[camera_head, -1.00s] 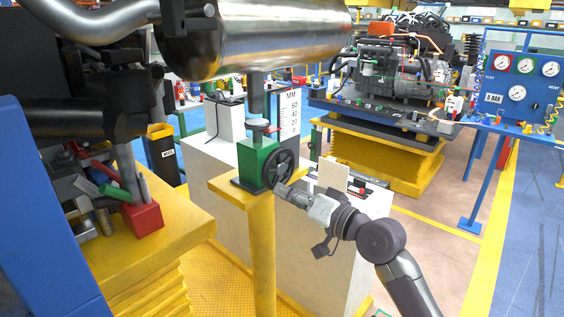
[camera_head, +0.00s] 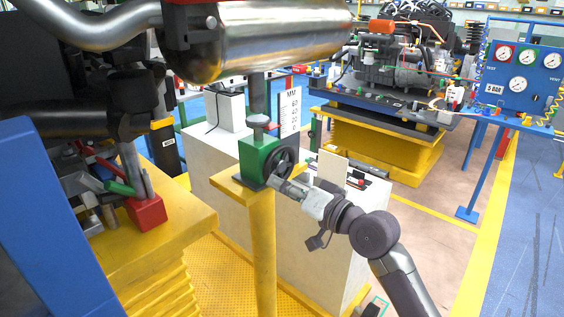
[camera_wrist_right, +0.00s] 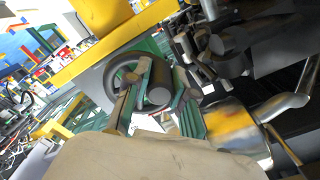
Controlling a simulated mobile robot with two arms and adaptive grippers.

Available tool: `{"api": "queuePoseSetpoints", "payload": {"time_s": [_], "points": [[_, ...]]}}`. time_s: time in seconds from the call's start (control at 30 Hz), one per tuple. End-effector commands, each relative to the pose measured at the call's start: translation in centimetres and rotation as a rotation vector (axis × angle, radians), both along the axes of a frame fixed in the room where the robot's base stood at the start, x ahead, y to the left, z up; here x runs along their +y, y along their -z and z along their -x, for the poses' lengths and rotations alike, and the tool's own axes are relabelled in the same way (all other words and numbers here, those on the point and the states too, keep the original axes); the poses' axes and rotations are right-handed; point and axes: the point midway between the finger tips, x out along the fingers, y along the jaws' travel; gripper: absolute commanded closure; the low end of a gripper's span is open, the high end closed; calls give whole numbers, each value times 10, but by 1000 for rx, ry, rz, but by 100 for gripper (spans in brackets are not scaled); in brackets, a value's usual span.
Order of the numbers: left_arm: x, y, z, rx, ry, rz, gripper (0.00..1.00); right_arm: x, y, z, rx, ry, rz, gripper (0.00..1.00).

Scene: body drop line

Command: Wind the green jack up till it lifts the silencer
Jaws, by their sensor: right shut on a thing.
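The green jack (camera_head: 258,156) stands on a yellow pedestal, with a dark handwheel (camera_head: 287,160) on its right side. A round grey pad (camera_head: 261,121) sits above its body. The shiny metal silencer (camera_head: 270,40) hangs above; a grey upright shows between pad and silencer, and I cannot tell whether it is part of the jack. My right gripper (camera_head: 276,182) is shut at the lower rim of the handwheel. The wrist view shows its fingers at the wheel (camera_wrist_right: 116,76), with the exact grip partly hidden. My left gripper is out of view.
A white scale marked MM (camera_head: 289,108) stands behind the jack. A yellow bench with a red block (camera_head: 147,212) is at left, and a blue panel (camera_head: 50,220) is nearer. A white cabinet (camera_head: 225,165) stands behind the pedestal. Open floor lies to the right.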

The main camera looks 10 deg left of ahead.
Motion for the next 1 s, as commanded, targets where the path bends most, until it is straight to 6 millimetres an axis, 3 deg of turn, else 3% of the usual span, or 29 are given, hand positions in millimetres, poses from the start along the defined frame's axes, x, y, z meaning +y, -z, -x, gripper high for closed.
{"api": "queuePoseSetpoints", "payload": {"time_s": [0.03, 0.17, 0.5, 0.8, 1.0], "points": [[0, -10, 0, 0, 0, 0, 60, 0, -15, 0, -10, 2, -7, 100], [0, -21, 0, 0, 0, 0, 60, 0, -27, 1, -11, 3, -8, 100], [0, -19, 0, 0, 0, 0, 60, -1, -26, 0, -11, 4, -8, 100], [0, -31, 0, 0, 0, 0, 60, -8, -47, -9, -10, 7, -6, 100], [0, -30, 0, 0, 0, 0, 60, -9, -47, -10, -9, 7, -6, 100]]}}
